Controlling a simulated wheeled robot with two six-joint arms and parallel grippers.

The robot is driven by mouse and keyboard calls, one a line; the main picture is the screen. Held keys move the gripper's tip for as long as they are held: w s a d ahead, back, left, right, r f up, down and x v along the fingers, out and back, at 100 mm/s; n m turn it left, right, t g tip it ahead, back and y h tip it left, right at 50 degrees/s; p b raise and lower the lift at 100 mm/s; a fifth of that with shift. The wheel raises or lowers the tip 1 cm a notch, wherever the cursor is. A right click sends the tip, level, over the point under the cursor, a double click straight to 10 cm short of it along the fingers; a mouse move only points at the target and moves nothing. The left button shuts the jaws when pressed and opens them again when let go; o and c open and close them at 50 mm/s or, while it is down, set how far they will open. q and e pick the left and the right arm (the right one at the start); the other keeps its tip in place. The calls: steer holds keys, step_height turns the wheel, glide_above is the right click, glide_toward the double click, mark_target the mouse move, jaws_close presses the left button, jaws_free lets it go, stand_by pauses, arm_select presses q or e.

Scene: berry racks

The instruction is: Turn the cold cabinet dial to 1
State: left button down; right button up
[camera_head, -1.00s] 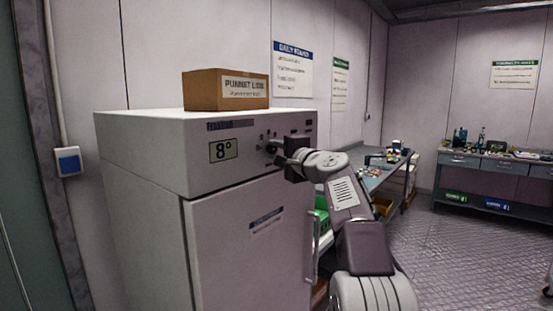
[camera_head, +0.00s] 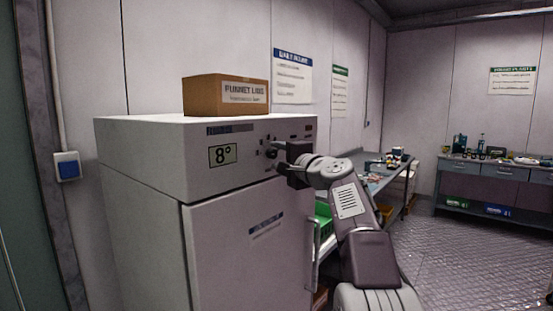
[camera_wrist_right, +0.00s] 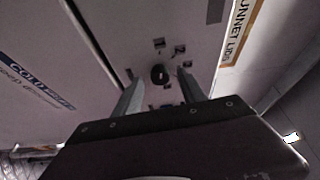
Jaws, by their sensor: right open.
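The cold cabinet (camera_head: 150,155) is a pale box with a display (camera_head: 222,153) reading 8°. Its dial is a small dark round knob (camera_wrist_right: 159,74) with several small dark marks around it in the right wrist view. In the head view the dial (camera_head: 271,152) is partly hidden by my gripper. My right gripper (camera_head: 283,152) is at the cabinet's upper front panel. In the right wrist view its two fingers (camera_wrist_right: 158,84) are open, one on each side of the dial, with a gap to it. I cannot tell which mark the dial points to. My left gripper is not in view.
A cardboard box labelled punnet lids (camera_head: 225,95) sits on top of the cabinet. The cabinet door has a vertical handle (camera_head: 315,245) below my right arm. A workbench (camera_head: 375,180) with a green crate (camera_head: 323,222) under it stands to the right. Another bench (camera_head: 480,168) is at the far wall.

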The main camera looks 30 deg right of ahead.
steer(key=s+b, duration=0.2)
steer(key=s, duration=0.6)
steer(key=shift+f, duration=0.1)
